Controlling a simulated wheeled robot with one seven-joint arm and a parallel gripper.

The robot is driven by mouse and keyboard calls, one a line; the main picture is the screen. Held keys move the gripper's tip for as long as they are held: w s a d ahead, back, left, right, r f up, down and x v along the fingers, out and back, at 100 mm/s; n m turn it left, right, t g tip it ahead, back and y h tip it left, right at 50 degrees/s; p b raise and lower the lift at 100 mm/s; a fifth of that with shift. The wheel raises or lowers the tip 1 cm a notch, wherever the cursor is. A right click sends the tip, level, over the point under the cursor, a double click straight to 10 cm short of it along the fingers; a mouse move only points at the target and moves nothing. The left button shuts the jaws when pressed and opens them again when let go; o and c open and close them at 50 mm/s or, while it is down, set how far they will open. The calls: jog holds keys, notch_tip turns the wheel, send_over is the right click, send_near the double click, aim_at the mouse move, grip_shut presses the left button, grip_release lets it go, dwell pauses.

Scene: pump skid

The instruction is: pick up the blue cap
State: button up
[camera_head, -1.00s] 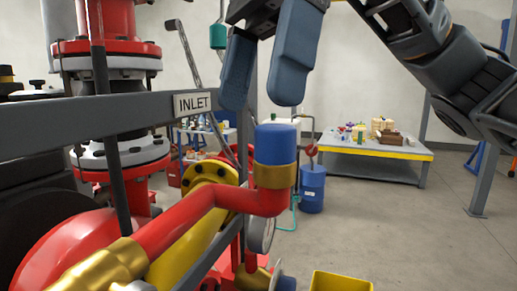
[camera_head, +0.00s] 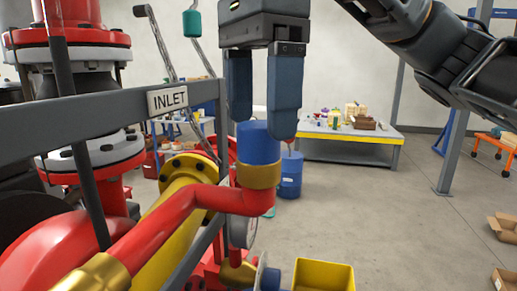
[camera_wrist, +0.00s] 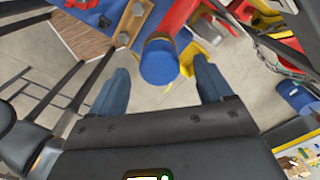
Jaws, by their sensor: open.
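The blue cap (camera_head: 258,144) sits upright on a brass collar (camera_head: 258,175) at the upturned end of a red pipe. My gripper (camera_head: 262,128) is open and points down, its two blue-grey fingers apart. In the head view the fingertips overlap the cap's upper part, and the right finger passes close to its right edge. In the wrist view the cap (camera_wrist: 159,62) shows its round top ahead of and between the fingertips (camera_wrist: 163,75), with a gap on both sides. Nothing is held. I cannot tell how far the tips are above the cap.
A grey rail with the INLET plate (camera_head: 167,99) runs left of the cap. A round gauge (camera_head: 243,228) is below it. A yellow bin (camera_head: 323,275) stands lower right. A blue drum (camera_head: 290,175) and a yellow-edged table (camera_head: 350,147) are farther back. Open floor lies right.

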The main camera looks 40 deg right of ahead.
jog(key=shift+f, duration=0.75)
jog(key=shift+c, duration=0.3)
jog(key=c, duration=1.2)
